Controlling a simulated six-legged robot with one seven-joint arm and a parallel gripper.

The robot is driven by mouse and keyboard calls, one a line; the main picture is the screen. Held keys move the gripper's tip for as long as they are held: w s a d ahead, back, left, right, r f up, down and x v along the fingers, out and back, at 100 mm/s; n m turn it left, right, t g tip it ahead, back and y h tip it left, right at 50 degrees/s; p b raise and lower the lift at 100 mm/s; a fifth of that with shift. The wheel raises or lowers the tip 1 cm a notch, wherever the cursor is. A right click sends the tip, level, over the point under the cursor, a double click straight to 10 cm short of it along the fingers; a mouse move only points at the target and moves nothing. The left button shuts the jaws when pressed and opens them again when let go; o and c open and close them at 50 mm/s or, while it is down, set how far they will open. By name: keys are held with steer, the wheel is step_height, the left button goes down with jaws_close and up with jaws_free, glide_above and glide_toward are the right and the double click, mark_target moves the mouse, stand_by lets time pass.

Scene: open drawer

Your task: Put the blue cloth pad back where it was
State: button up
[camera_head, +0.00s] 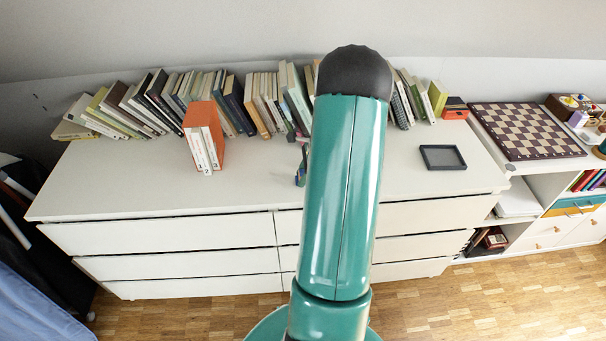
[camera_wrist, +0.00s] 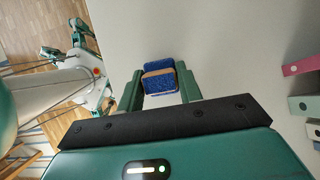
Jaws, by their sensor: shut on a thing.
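The blue cloth pad (camera_wrist: 158,82) has a tan band across its middle. In the wrist view it sits between the two green fingers of my gripper (camera_wrist: 160,77), which is shut on it. Behind the pad is the pale dresser top (camera_wrist: 215,35); I cannot tell whether the pad touches it. In the head view my arm hides the pad and most of my gripper. A small dark and green piece, likely of my gripper, shows just left of the arm above the dresser top (camera_head: 250,190).
A row of books (camera_head: 150,105) lines the back of the dresser. An orange-covered group of books (camera_head: 205,138) stands nearer the front. A dark shallow tray (camera_head: 442,157) lies right of my arm. A chessboard (camera_head: 527,131) lies further right. The dresser's front left top is clear.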

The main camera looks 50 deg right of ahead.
steer(key=shift+f, duration=0.1)
steer(key=o, duration=1)
steer(key=shift+c, duration=0.2)
steer(key=v, duration=1.2)
steer(key=w+a+r+n+h, duration=0.1)
steer(key=w+a+r+n, duration=0.1)
steer(key=a+r+n, duration=0.45)
steer(key=w+a+r+n, duration=0.2)
steer(key=a+r, duration=0.1)
steer(key=a, duration=0.7)
steer(key=w+a+r+n+h, duration=0.1)
steer(key=w+a+r+n, duration=0.1)
steer(key=a+r+n, duration=0.45)
steer(key=s+a+n, duration=0.3)
steer(key=a+n, duration=0.1)
steer(key=a, duration=0.3)
steer(key=s+a+r+n+t, duration=0.1)
steer(key=s+a+n, duration=0.2)
steer(key=a, duration=0.4)
steer(key=s+a+r+n+t+h, duration=0.1)
steer(key=s+a+n, duration=0.3)
steer(key=a, duration=0.3)
steer(key=shift+a+n, duration=0.35)
steer(key=shift+n, duration=0.55)
